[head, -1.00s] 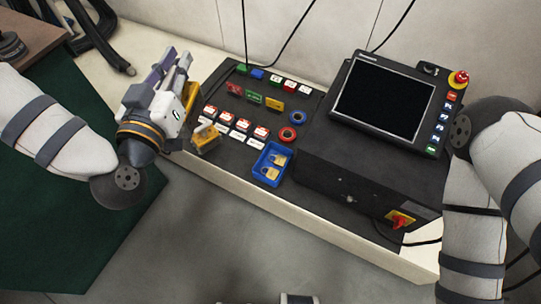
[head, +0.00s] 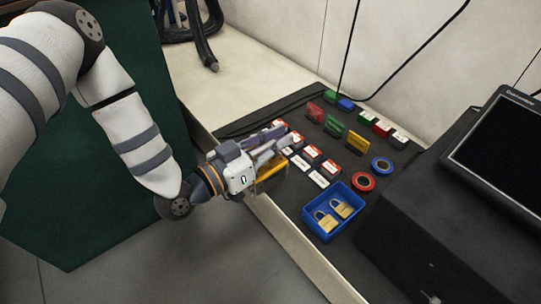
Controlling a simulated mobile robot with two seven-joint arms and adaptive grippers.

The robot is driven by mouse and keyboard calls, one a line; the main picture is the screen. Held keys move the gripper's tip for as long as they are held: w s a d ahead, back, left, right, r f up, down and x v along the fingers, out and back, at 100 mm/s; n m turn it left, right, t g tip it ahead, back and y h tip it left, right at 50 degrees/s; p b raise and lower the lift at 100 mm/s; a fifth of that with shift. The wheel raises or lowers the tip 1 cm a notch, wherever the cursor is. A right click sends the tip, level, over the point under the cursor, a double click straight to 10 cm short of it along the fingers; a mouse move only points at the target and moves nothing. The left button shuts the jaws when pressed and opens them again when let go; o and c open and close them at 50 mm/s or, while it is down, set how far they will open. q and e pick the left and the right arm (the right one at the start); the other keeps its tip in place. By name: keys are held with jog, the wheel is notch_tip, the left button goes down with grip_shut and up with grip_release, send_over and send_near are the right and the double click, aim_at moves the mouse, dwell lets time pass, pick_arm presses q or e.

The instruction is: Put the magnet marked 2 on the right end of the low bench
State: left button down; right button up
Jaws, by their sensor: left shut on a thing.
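My left gripper (head: 277,148) is at the left end of the dark-topped bench (head: 240,129), close over its front edge. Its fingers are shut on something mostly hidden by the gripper. A yellow block (head: 270,171) shows just below the fingers, and it is probably what they hold; no number can be read on it. I cannot make out a magnet marked 2. I cannot tell whether this bench is the low bench. My right gripper is out of view.
White-and-red labelled blocks (head: 312,153) and coloured cards (head: 357,142) stand on the bench. A blue tray (head: 307,214) holds two brass padlocks. Red tape (head: 363,182) and blue tape (head: 382,166) lie nearby. A black console with a screen (head: 510,150) fills the right. Grey floor is clear in front.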

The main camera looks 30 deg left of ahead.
pick_arm(q)
jog(key=w+d+f+b, duration=0.4)
jog(key=w+f+b, duration=0.2)
jog(key=f, duration=0.4)
jog(key=shift+w+d+f, duration=0.25)
jog(key=shift+w, duration=0.55)
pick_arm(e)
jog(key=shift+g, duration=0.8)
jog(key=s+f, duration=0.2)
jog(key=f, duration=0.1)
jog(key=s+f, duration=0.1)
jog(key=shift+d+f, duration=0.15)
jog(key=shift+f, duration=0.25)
pick_arm(q)
jog(key=shift+f, duration=0.15)
jog(key=c, duration=1.7)
grip_release()
jog(key=shift+o, duration=0.2)
